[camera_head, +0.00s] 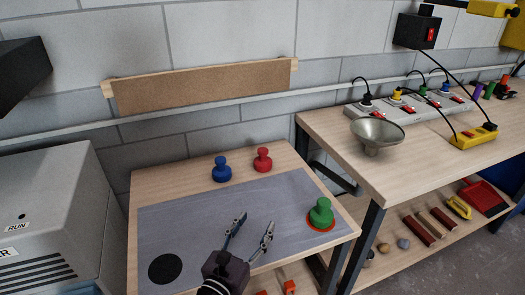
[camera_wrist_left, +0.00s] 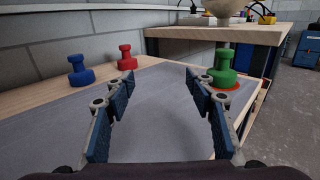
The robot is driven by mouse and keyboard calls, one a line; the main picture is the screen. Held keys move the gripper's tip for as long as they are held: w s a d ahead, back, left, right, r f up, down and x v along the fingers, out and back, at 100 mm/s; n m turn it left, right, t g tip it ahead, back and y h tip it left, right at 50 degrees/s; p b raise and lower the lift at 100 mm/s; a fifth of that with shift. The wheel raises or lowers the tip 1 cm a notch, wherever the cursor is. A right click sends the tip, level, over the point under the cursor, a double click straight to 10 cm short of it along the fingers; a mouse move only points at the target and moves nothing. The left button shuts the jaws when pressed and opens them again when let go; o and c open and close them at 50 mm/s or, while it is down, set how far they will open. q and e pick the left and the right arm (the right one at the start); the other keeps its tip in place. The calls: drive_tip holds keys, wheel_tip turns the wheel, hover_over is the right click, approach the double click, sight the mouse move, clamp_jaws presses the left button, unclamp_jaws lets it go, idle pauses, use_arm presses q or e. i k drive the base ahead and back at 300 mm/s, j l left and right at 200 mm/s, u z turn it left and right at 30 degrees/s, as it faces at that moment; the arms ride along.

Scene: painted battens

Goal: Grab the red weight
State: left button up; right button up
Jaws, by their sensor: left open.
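The red weight (camera_head: 263,160) stands upright at the back of the small wooden table, just right of the blue weight (camera_head: 222,170). The green weight (camera_head: 321,212) stands on a red-edged spot at the right of the grey mat (camera_head: 190,225). My left gripper (camera_head: 253,222) is open and empty over the mat, in front of the red and blue weights and left of the green one. In the left wrist view the red weight (camera_wrist_left: 126,58) shows beyond the left finger, and the green weight (camera_wrist_left: 225,68) beyond the right finger. My right gripper is not seen.
A black disc (camera_head: 165,269) marks the mat's front left. A higher workbench (camera_head: 365,170) on the right carries a metal bowl (camera_head: 376,133) and a power strip (camera_head: 415,110). A grey cabinet (camera_head: 55,200) stands left.

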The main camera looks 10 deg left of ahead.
sight(262, 163)
drive_tip(key=i+j, duration=0.15)
drive_tip(key=i, duration=0.3)
drive_tip(key=i+j, duration=0.2)
drive_tip(key=i, duration=0.25)
